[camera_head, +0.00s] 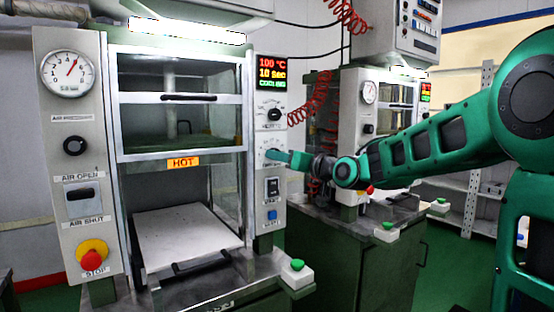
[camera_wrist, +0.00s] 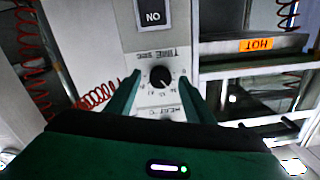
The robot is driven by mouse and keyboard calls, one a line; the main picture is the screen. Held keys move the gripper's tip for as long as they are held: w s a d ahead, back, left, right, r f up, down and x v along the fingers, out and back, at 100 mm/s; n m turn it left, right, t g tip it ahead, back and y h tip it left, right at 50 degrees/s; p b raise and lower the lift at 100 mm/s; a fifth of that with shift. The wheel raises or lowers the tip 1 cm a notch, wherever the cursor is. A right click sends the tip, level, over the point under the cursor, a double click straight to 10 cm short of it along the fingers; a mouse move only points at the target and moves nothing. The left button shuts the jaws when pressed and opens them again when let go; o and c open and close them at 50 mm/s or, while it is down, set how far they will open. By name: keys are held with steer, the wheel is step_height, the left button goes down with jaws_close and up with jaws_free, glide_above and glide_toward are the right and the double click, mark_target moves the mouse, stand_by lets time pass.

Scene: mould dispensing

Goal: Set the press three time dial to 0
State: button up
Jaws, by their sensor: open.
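The time dial (camera_wrist: 161,76) is a round black knob on a pale panel in the wrist view, with a scale around it and a "TIME sec" label that appears upside down. A pale mark shows toward its lower right, but the set number is too small to read. My gripper (camera_wrist: 159,88) is open, one finger on each side of the dial, with visible gaps and no clear contact. In the head view my gripper (camera_head: 288,158) reaches from the right to the front press's control column and covers most of the dial.
The front press (camera_head: 104,150) has a display (camera_head: 272,73) reading 100 °C and 10 sec. Another black knob (camera_head: 274,114) sits above the dial, with a switch (camera_head: 272,187) below. A second press (camera_head: 350,130) and red coiled hoses stand behind.

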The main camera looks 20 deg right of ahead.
steer(key=shift+x, duration=1.05)
steer(key=c, duration=1)
steer(key=shift+c, duration=0.2)
steer(key=n, duration=1.1)
steer(key=shift+d, duration=0.1)
steer(key=shift+n, duration=0.5)
